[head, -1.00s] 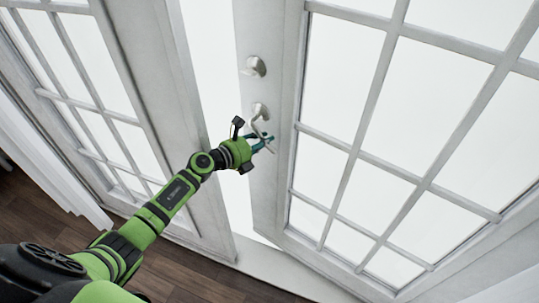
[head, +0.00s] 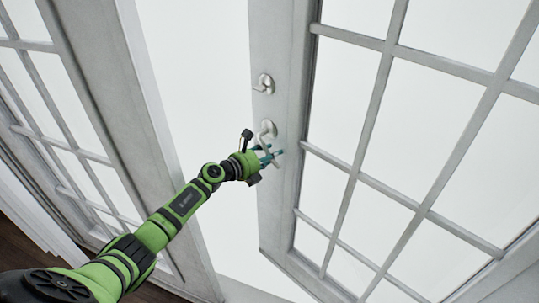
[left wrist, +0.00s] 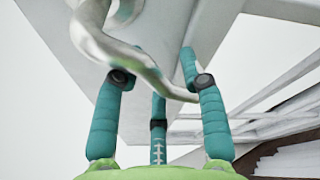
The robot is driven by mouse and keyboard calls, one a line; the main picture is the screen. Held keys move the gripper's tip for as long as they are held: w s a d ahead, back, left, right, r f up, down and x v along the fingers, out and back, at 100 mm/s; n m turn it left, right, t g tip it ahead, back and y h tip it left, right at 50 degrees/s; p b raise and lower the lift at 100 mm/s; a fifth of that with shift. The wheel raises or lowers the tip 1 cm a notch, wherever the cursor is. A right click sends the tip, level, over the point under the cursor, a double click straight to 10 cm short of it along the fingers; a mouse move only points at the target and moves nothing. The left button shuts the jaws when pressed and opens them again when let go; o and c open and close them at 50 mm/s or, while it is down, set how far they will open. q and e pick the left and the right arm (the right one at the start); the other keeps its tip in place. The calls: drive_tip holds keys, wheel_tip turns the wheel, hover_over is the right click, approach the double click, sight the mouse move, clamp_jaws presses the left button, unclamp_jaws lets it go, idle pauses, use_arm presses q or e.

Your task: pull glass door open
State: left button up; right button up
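The glass door (head: 280,200) is white-framed with several panes and stands ajar, right of a wide bright gap in the head view. Its silver lever handle (head: 267,129) sits on the door's left edge and crosses the left wrist view (left wrist: 135,57) as a curved bar. My left gripper (head: 271,156) is at this lever, its teal fingers spread apart on both sides of it. In the left wrist view, the left finger runs behind the lever and the right finger stands by its end. Firm contact cannot be told. My right gripper is not in view.
A second silver fitting (head: 264,83) sits above the lever. Another white paned door or panel (head: 125,130) stands left of the gap. A pale curtain (head: 35,215) and dark wood floor (head: 25,250) show at lower left.

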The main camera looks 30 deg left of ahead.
use_arm(q)
drive_tip(key=shift+w, duration=0.1)
drive_tip(key=shift+s+a, duration=0.2)
drive_tip(key=shift+s, duration=0.05)
drive_tip(key=v, duration=1.1)
drive_tip(key=shift+s, duration=0.2)
drive_tip(key=shift+d+r, duration=0.1)
